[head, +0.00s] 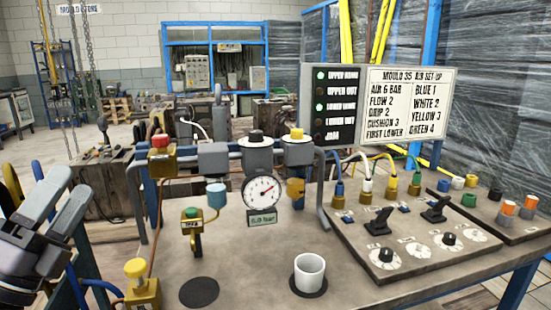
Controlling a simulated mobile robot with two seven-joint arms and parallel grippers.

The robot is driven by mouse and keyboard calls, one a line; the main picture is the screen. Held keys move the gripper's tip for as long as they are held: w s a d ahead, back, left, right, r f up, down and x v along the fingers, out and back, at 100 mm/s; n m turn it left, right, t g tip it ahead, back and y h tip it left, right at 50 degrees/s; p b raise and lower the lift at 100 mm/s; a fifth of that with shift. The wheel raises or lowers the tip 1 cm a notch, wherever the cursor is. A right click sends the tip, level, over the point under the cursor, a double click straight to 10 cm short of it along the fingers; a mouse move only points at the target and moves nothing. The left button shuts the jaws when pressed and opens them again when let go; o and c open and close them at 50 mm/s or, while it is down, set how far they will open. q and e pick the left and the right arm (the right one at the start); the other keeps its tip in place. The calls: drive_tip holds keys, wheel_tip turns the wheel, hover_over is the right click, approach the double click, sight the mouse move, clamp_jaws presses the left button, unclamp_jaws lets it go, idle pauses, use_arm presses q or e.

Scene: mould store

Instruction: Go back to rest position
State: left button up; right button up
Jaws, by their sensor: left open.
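My left gripper (64,192) is at the left edge, its two grey fingers pointing up and apart with nothing between them. It is left of the bench (250,280) and clear of the things on it. My right gripper is not in view. A white cup (309,271) stands upright on a dark disc. A second dark disc (199,292) to its left is bare. The control panel (352,240) has two black levers, several dials and coloured hoses at its far edge.
A yellow-topped valve (141,285) stands at the bench's near left corner, close to my gripper. A pipe frame with a red-topped valve (160,155) rises behind. The lamp board (334,105) shows UPPER HOME and LOWER HOME lit green. Orange-topped plugs (529,203) stand at right.

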use_arm(q)
drive_tip(key=s+a+f+n+g+y, duration=0.25)
drive_tip(key=f+n+g+y, duration=0.35)
drive_tip(key=f+n, duration=0.55)
drive_tip(key=s+a+f+n+g+y, duration=0.2)
drive_tip(key=a+f+n+g+y, duration=0.15)
drive_tip(key=f+n+y, duration=0.65)
drive_tip(key=s+d+f+n+g+h, duration=0.2)
drive_tip(key=s+d+f+g+h, duration=0.3)
drive_tip(key=s+f, duration=0.4)
drive_tip(key=s+d+f+n+g+h, duration=0.1)
drive_tip(key=s+d+f+g+h, duration=0.2)
drive_tip(key=s+d+f+g, duration=0.4)
drive_tip(key=w+d+f+t+h+p, duration=0.1)
drive_tip(key=w+d+f+t+p, duration=0.1)
drive_tip(key=w+t+p, duration=0.3)
drive_tip(key=f+t+p, duration=0.1)
drive_tip(key=t+p, duration=0.1)
drive_tip(key=t, duration=0.1)
drive_tip(key=shift+w+h, duration=0.3)
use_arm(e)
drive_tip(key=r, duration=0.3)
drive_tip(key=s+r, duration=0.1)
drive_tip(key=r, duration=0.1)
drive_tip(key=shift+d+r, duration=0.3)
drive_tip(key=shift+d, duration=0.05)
